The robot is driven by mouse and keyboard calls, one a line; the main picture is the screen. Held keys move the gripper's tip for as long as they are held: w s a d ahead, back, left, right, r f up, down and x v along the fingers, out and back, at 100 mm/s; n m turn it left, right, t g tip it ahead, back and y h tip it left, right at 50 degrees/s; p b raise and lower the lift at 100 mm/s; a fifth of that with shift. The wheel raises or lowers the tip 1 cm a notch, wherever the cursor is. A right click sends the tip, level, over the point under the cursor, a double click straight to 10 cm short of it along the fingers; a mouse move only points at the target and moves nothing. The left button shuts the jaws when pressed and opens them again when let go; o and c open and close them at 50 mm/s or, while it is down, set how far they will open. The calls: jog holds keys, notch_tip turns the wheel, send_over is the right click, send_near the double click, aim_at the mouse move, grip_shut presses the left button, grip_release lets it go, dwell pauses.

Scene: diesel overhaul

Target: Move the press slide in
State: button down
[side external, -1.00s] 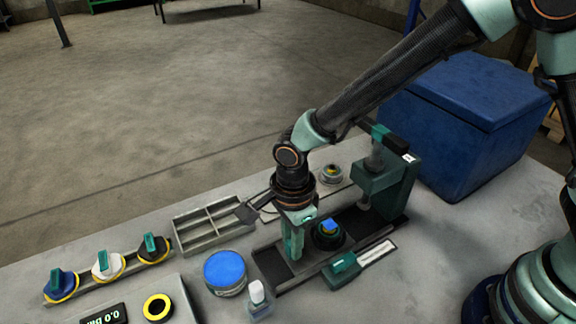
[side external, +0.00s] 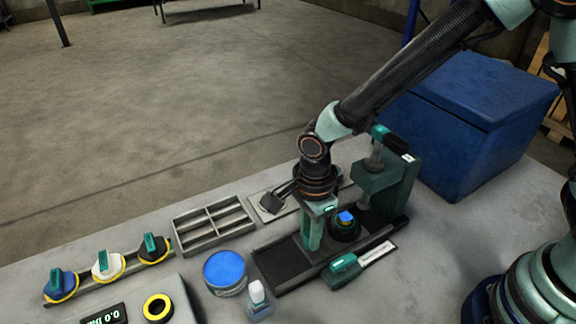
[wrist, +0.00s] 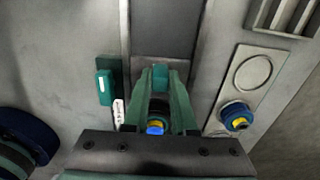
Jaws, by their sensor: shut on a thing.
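The press slide (side external: 345,232) is a dark carriage with a round black seat on a rail (side external: 282,264). A small blue and yellow part sits in the seat and also shows in the wrist view (wrist: 155,128). My gripper (side external: 312,246) points down at the slide's left side, with its fingers shut on the slide's teal handle (wrist: 160,74). The dark green press (side external: 385,188) stands at the rail's right end. The slide is close to the press, but a gap still shows between the seat and the ram. The finger contact is partly hidden in the side view.
A teal-handled gauge (side external: 343,268) lies along the rail's front. A blue-lidded tin (side external: 225,270), a small bottle (side external: 258,298) and a grey divided tray (side external: 213,226) stand to the left. A large blue bin (side external: 475,125) is behind the press.

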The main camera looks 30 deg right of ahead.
jog(key=shift+d, duration=0.3)
jog(key=shift+d, duration=1.8)
jog(key=c, duration=1.1)
grip_release()
jog(key=shift+d, duration=0.15)
jog(key=shift+c, duration=0.2)
jog(key=o, duration=0.4)
jog(key=shift+r, duration=2.75)
